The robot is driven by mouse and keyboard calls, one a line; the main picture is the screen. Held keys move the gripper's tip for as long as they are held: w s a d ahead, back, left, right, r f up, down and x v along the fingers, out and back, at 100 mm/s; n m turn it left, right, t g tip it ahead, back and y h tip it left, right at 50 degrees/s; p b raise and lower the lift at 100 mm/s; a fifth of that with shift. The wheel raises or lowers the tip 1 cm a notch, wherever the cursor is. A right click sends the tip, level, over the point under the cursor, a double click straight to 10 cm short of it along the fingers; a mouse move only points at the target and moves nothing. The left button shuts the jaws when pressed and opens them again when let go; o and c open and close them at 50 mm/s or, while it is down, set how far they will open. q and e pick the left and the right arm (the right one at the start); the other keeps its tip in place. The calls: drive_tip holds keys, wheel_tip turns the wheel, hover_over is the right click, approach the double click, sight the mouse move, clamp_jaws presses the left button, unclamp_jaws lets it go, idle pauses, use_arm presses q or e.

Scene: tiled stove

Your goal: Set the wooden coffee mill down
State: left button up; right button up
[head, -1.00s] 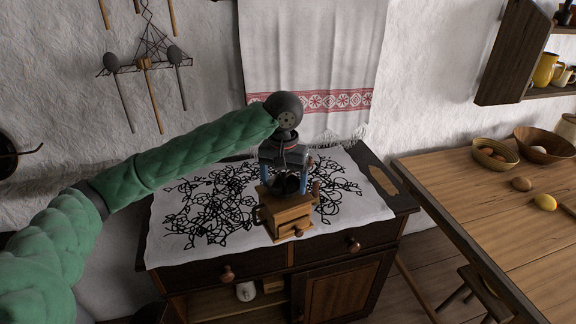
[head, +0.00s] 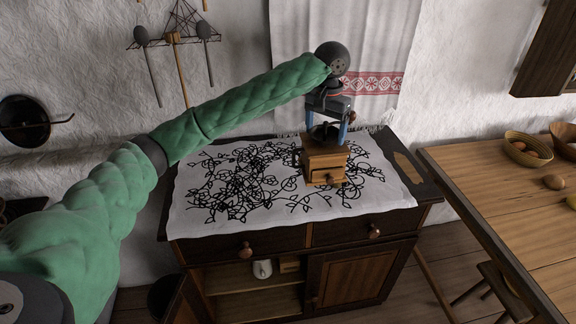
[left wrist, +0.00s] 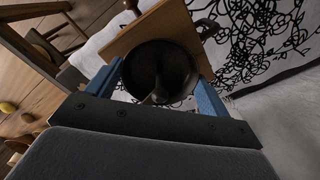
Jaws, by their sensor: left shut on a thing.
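The wooden coffee mill (head: 325,164) is a brown box with a small drawer knob and a dark metal bowl on top. It is upright over the right part of the white cloth with black line patterns (head: 200,218) on the dark cabinet. I cannot tell whether its base touches the cloth. My left gripper (head: 327,130) comes from above, its blue fingers shut on the mill's top around the bowl. In the left wrist view the dark bowl (left wrist: 160,68) sits between the two fingers, with the box's wooden top behind it. My right gripper is not in view.
The cabinet (head: 365,278) has drawers with knobs and an open shelf below. A white towel (head: 345,40) hangs on the wall behind. A wooden table (head: 500,200) with a basket (head: 527,148) stands at the right. The cloth left of the mill is free.

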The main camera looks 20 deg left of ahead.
use_arm(q)
drive_tip(key=w+a+f+p, duration=0.2)
drive_tip(key=a+f+p, duration=0.4)
drive_tip(key=a+f, duration=0.4)
drive_tip(key=shift+a+f, duration=0.3)
drive_tip(key=shift+a, duration=0.25)
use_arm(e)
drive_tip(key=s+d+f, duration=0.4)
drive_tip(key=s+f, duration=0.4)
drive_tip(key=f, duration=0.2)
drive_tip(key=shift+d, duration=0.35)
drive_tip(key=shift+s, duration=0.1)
use_arm(q)
drive_tip(key=o, duration=1.9)
drive_tip(key=shift+f, duration=0.15)
drive_tip(key=shift+c, duration=0.2)
drive_tip(key=shift+o, duration=0.7)
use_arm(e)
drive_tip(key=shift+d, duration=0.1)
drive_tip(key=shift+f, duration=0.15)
